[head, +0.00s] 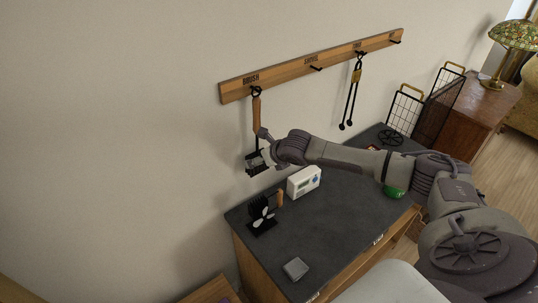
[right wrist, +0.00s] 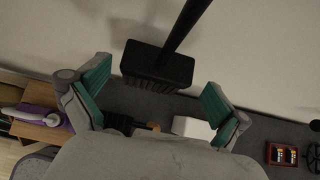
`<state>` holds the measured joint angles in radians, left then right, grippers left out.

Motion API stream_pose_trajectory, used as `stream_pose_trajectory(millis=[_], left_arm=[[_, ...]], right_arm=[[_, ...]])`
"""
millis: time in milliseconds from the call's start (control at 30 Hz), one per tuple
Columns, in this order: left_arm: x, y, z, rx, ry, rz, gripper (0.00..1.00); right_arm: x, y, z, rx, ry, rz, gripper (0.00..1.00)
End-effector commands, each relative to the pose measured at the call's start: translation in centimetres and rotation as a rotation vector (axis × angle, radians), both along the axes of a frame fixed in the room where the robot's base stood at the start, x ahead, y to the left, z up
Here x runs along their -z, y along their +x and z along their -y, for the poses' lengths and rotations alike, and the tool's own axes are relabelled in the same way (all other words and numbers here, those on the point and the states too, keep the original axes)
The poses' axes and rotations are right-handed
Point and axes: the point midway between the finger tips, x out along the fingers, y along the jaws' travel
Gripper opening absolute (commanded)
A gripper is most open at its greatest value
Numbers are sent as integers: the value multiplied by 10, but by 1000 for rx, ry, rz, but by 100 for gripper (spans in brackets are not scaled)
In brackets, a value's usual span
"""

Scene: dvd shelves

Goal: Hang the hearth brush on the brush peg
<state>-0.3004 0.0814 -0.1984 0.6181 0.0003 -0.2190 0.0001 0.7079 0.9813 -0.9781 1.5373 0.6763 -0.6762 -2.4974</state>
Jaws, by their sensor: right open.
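The hearth brush (head: 256,117) has a wooden handle, a dark shaft and a black head. It hangs upright below the rail, its top loop at the brush peg (head: 257,89) under the "BRUSH" label; the loop looks to be on the peg. Its black head (right wrist: 157,68) shows in the right wrist view, with the shaft rising from it. My right gripper (right wrist: 155,90) is open, its teal-padded fingers apart on either side of the brush head. In the head view my right gripper (head: 266,148) is beside the lower brush and partly hides it. My left gripper is not in view.
The wooden rail (head: 290,72) also holds tongs (head: 352,92) on another peg. A black wire rack (head: 402,112) stands at the right.

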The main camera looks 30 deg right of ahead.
Motion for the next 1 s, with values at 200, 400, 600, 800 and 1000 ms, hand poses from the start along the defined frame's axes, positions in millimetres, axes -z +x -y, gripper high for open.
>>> stream_pose_trajectory(millis=[200, 400, 600, 800, 1000], left_arm=[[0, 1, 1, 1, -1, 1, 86], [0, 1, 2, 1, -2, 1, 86], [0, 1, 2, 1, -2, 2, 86], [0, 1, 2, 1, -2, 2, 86], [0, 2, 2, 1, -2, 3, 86]], right_arm=[[-31, -33, 3, -2, -5, 1, 100], [-59, -61, 5, -1, -4, 1, 100], [-73, -76, 5, -1, -1, 2, 100], [-76, -79, 5, 0, 0, 1, 100], [-75, -79, 5, 0, 0, 1, 100]])
